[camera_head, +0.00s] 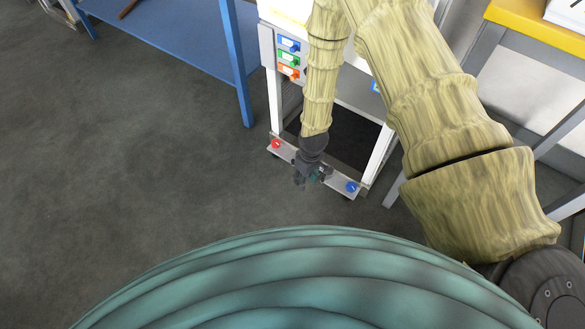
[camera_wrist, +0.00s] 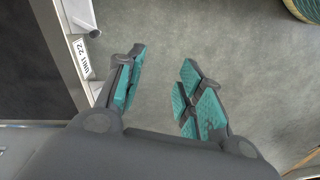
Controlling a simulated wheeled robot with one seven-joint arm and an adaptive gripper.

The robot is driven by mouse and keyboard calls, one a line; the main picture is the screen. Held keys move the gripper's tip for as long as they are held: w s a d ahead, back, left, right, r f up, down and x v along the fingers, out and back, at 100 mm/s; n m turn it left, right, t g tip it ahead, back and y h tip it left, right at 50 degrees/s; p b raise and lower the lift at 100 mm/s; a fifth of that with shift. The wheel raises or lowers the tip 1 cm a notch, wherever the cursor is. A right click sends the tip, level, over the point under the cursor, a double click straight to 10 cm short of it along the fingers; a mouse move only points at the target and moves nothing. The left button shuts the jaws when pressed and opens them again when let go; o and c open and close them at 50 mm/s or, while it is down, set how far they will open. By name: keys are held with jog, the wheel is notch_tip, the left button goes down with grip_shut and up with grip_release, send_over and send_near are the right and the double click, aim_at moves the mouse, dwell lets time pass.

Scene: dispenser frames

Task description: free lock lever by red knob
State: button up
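A small red knob (camera_head: 276,144) sits at the left end of a pale bar (camera_head: 342,180) low on the front of a white dispenser frame (camera_head: 276,100). A blue knob (camera_head: 351,187) sits near the bar's right end. I cannot make out a separate lock lever at either knob. My gripper (camera_head: 306,182) hangs in front of the bar, between the two knobs. In the wrist view my gripper (camera_wrist: 165,75) has its teal-padded fingers well apart, with only floor visible between them. Neither knob shows clearly in the wrist view.
A label reading "UNIT 22" (camera_wrist: 79,58) is on a pale part at the wrist view's left. A blue table (camera_head: 180,35) stands left, a yellow-topped one (camera_head: 540,30) right. The floor in front left is clear.

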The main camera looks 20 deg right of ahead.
jog(key=w+d+f+n+b, duration=0.1)
jog(key=w+f+n+b, duration=0.1)
jog(key=w+f+b, duration=0.55)
jog(key=w+d+f+n+b, duration=0.1)
jog(key=w+f+n+b, duration=0.1)
jog(key=w+b, duration=0.95)
jog(key=shift+h, duration=0.4)
jog(key=f+b, duration=0.1)
jog(key=f, duration=0.2)
jog(key=w+f+b, duration=0.1)
jog(key=f, duration=0.3)
jog(key=w+f+b, duration=0.1)
jog(key=f, duration=0.2)
jog(key=shift+a+f, duration=0.1)
jog(key=shift+f, duration=0.15)
